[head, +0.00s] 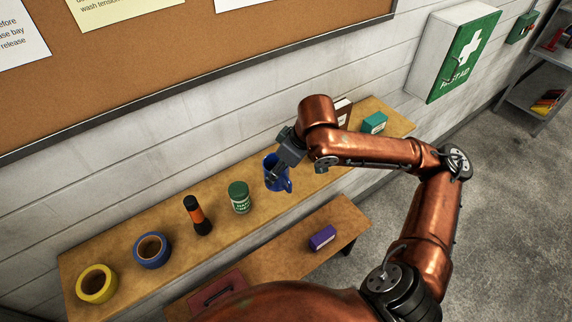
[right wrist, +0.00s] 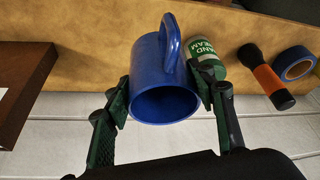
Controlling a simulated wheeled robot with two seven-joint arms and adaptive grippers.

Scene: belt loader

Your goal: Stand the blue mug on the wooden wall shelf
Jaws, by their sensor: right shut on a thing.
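The blue mug (head: 281,183) is over the long wooden wall shelf (head: 105,252), right of a green hand-cream tin (head: 240,197). My right gripper (head: 277,171) is shut on the mug. In the right wrist view the mug (right wrist: 162,65) sits between the two fingers of the right gripper (right wrist: 164,92), with its open rim towards the camera and its handle on the far side. The shelf's wooden top (right wrist: 90,30) shows beyond it. I cannot tell whether the mug's base touches the shelf. My left gripper is not in view.
The shelf also bears a yellow tape roll (head: 82,285), a blue tape roll (head: 137,252), a black-orange torch (head: 197,215), a dark book (head: 343,110) and a teal box (head: 374,123). A lower bench holds a purple box (head: 322,238) and a dark red case (head: 217,290).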

